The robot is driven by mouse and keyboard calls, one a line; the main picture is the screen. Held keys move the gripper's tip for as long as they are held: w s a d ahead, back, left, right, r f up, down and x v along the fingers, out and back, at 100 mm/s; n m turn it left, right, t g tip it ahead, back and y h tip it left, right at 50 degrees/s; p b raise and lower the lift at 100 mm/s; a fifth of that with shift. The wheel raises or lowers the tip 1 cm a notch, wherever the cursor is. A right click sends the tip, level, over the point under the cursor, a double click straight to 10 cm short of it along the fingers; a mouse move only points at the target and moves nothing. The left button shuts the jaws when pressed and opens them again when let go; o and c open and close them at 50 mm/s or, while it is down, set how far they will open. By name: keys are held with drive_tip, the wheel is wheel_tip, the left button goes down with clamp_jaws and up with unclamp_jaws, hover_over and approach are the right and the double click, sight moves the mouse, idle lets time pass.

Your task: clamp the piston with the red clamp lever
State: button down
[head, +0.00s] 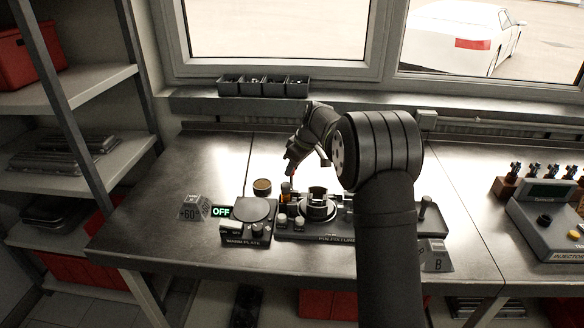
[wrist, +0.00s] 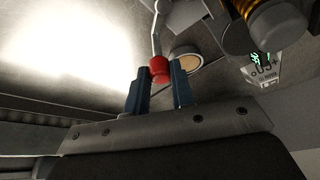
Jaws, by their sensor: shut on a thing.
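The pin fixture (head: 330,238) sits on the bench, and a silver part that looks like the piston (head: 318,194) stands upright in its round seat. My gripper (head: 292,168) is just above and left of the piston in the head view, pointing down. In the wrist view, the red knob of the clamp lever (wrist: 159,69) is between the blue fingertips of my gripper (wrist: 158,88), which are shut on it. The lever's thin metal rod (wrist: 156,35) runs from the knob towards the fixture. Whether the clamp touches the piston cannot be seen.
The warm plate (head: 250,210) stands left of the fixture, its sign reading OFF. A round tan-topped container (head: 262,186) lies behind it. A block marked 60 (head: 194,207) is at left, a block marked B (head: 436,256) at right. The back left bench is clear.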

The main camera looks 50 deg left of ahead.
drive_tip(key=shift+w+d+m+t+h, duration=0.25)
drive_tip(key=shift+w+d+m+t, duration=0.45)
drive_tip(key=shift+m, duration=1.75)
drive_tip(key=shift+w+d+m+t+h, duration=0.35)
drive_tip(key=shift+m+t, duration=0.6)
drive_tip(key=shift+m, duration=1.55)
drive_tip(key=shift+w+d+m+t+h, duration=0.25)
drive_tip(key=shift+d+m+t, duration=0.55)
drive_tip(key=shift+m, duration=1.65)
drive_tip(key=c, duration=1.3)
unclamp_jaws()
drive_tip(key=shift+o, duration=0.2)
drive_tip(key=v, duration=1.7)
drive_tip(key=shift+r, duration=0.25)
